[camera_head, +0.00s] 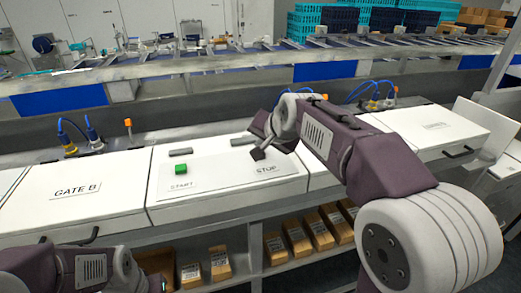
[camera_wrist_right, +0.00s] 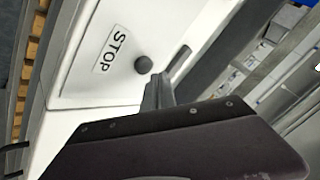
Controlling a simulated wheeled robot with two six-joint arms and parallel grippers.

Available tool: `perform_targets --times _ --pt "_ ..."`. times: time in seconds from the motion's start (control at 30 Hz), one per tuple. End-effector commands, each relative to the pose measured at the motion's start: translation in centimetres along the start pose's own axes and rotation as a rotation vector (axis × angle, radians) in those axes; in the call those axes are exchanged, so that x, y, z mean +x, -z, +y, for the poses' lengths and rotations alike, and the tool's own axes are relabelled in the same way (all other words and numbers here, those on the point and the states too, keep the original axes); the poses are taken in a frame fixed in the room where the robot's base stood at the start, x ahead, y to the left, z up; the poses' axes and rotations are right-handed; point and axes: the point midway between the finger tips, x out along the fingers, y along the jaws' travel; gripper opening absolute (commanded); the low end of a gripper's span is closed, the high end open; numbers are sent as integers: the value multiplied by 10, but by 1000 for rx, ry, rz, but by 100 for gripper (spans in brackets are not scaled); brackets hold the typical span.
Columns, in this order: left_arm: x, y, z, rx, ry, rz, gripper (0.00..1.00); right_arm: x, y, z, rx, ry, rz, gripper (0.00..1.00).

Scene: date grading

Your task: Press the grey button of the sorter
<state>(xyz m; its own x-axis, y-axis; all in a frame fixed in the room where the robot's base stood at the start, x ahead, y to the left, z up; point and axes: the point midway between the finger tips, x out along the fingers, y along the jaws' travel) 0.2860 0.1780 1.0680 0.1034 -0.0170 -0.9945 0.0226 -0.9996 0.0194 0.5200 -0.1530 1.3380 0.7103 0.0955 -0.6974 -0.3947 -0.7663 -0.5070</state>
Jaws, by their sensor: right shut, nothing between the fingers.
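The grey button (camera_wrist_right: 143,64) is a round dark knob on the white sorter panel, beside the STOP label (camera_wrist_right: 110,50) in the right wrist view. The label also shows in the head view (camera_head: 266,168), but there the button is hard to tell from my dark fingers. My right gripper (camera_wrist_right: 158,92) is shut and empty, its fingertips close to the button; I cannot tell whether they touch it. In the head view my right gripper (camera_head: 262,140) is over the panel just above the STOP label. My left gripper is out of view.
A green button (camera_head: 181,168) sits above the START label (camera_head: 181,186) to the left. The GATE B cover (camera_head: 75,205) is further left. A conveyor rail (camera_head: 200,75) runs behind. Boxes (camera_head: 297,237) stand on a shelf below. Blue crates (camera_head: 385,20) are at the back.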

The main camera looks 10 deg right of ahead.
Motion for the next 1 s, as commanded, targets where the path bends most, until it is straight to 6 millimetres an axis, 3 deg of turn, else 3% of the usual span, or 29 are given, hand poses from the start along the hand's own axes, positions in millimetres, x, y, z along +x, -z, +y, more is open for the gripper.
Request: perform_targets --times 0.3,0.8,1.0 --pt "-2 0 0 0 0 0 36 -1 1 -1 0 0 1 0" --pt "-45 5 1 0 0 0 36 -35 26 -26 0 0 1 0" --pt "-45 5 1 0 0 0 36 -35 26 -26 0 0 1 0"
